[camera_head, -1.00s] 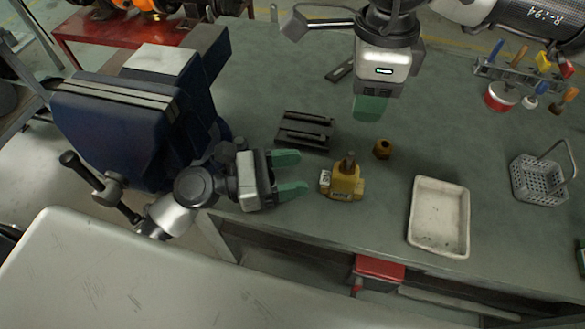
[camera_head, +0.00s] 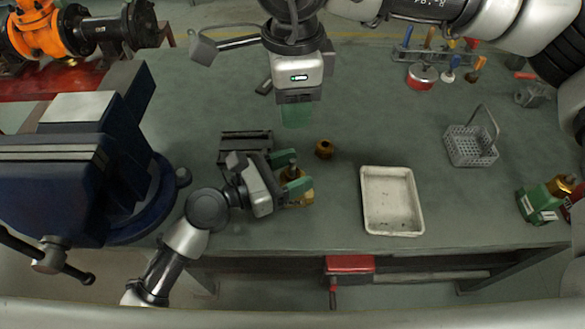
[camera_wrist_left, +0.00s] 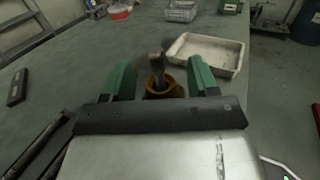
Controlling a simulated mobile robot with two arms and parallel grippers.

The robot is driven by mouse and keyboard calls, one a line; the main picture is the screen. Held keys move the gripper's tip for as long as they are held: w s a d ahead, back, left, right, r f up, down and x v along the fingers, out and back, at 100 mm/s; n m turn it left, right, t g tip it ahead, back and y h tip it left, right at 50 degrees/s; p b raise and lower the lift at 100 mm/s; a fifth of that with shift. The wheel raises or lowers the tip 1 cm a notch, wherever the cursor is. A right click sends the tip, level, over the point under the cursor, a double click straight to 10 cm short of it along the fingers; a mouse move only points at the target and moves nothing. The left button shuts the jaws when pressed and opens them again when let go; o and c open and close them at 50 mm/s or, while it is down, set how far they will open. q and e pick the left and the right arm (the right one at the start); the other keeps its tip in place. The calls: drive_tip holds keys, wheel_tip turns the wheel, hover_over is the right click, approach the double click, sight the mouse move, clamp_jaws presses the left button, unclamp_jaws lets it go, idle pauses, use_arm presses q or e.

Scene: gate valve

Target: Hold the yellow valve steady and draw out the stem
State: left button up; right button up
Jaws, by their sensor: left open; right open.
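The yellow valve (camera_head: 303,195) stands on the bench, its stem (camera_head: 292,164) sticking up. My left gripper (camera_head: 290,172) is open, with its green fingers on either side of the valve; I cannot tell whether they touch it. The left gripper hides part of the valve body. In the left wrist view the stem (camera_wrist_left: 157,68) stands between the open fingers, with a brownish ring-like part behind or below it. My right gripper (camera_head: 296,112) is open and empty, above the bench beyond the valve. A brass nut (camera_head: 324,149) lies to the valve's upper right.
A white tray (camera_head: 391,231) lies right of the valve. The bench between tray and basket is clear.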

sight(293, 160)
use_arm(q)
clamp_jaws()
use_arm(e)
drive_tip(key=shift+c, duration=1)
wheel_tip(293, 160, down, 4)
drive_tip(key=m, duration=1.8)
drive_tip(key=shift+r, duration=0.1)
drive_tip(key=m, duration=0.3)
drive_tip(key=f+m, duration=0.1)
drive_tip(key=m, duration=0.2)
drive_tip(key=shift+f+m, duration=0.2)
drive_tip(key=shift+m, duration=0.2)
drive_tip(key=shift+f, duration=3.45)
